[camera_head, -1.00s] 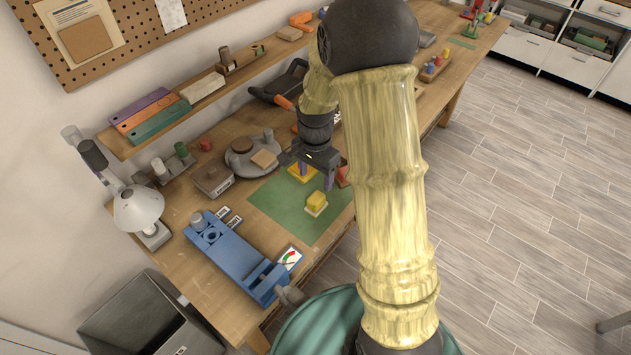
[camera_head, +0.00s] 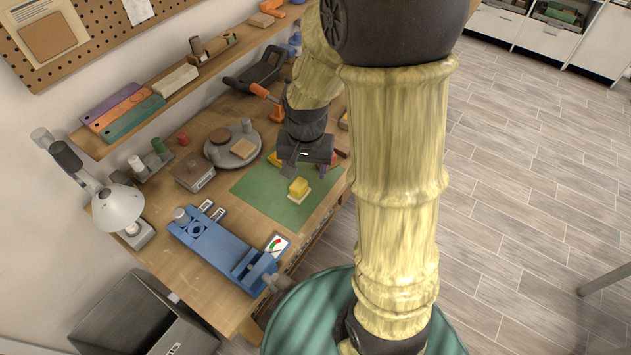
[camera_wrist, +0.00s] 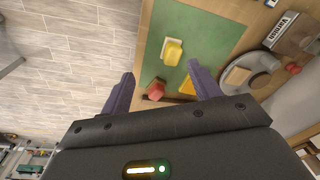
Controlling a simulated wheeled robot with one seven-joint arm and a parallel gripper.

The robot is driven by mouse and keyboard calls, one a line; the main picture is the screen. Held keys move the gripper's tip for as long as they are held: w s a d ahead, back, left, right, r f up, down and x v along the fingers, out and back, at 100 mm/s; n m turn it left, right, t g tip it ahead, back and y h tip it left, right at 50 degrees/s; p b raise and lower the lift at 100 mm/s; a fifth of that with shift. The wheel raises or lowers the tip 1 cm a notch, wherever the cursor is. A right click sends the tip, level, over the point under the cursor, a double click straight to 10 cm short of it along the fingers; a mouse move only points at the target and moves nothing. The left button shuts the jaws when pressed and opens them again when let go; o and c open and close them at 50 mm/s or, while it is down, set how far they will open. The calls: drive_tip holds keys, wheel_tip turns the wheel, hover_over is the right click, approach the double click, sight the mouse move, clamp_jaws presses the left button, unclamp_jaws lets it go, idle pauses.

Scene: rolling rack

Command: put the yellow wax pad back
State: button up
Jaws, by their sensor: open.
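A yellow block on a pale base, which looks like the yellow wax pad (camera_head: 299,187), lies on the green mat (camera_head: 262,192). It also shows in the wrist view (camera_wrist: 172,50), beyond my fingertips. My gripper (camera_head: 305,170) is over the far right part of the mat, apart from the block, and its jaws are open and empty. In the wrist view its two purple fingers (camera_wrist: 163,85) stand wide apart. A flat yellow-orange piece (camera_wrist: 187,86) and a red piece (camera_wrist: 155,89) show between and beyond them. My gripper partly hides the flat piece in the head view.
A blue fixture (camera_head: 218,245) lies at the near side of the wooden bench. A round grey tray (camera_head: 243,160) and a grey box (camera_head: 192,173) stand left of the mat's far end. A lamp (camera_head: 117,208) stands at the left. The mat's near part is clear.

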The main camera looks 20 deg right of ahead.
drive_tip(key=s+r+n+t, duration=0.1)
drive_tip(key=s+r+n, duration=0.1)
drive_tip(key=s+n, duration=0.3)
drive_tip(key=shift+s+r, duration=0.4)
drive_tip(key=shift+s, duration=0.8)
